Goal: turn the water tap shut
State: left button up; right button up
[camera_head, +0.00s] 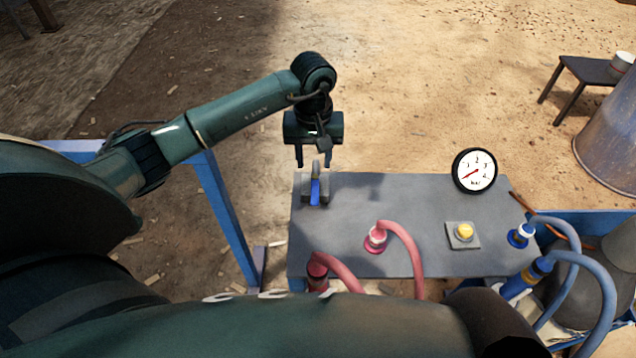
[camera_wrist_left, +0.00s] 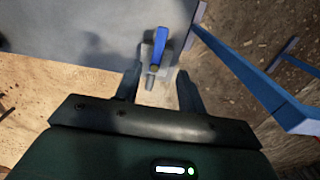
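The water tap is a grey fitting with a blue lever (camera_head: 315,191) at the far left corner of the grey panel. In the left wrist view the blue lever (camera_wrist_left: 160,46) sits on its grey body, a little beyond the fingertips. My left gripper (camera_head: 314,162) is open and empty, just above and behind the tap. It also shows in the left wrist view (camera_wrist_left: 158,85), its two fingers apart with the tap's grey end showing in the gap. I cannot tell whether the fingers touch the tap. My right gripper is not in view.
The grey panel (camera_head: 345,215) carries a gauge (camera_head: 474,171), a yellow button (camera_head: 464,231), red hoses (camera_head: 405,250) and blue hoses (camera_head: 575,245). A blue frame (camera_head: 228,215) stands left of the panel. A small dark table (camera_head: 590,70) is at the far right. Open ground lies behind the panel.

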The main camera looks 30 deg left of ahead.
aim_at(315, 192)
pick_arm(q)
notch_tip(315, 192, down, 10)
jog(key=shift+r, duration=0.15)
jog(key=shift+c, duration=0.2)
grip_shut()
dwell(0.5)
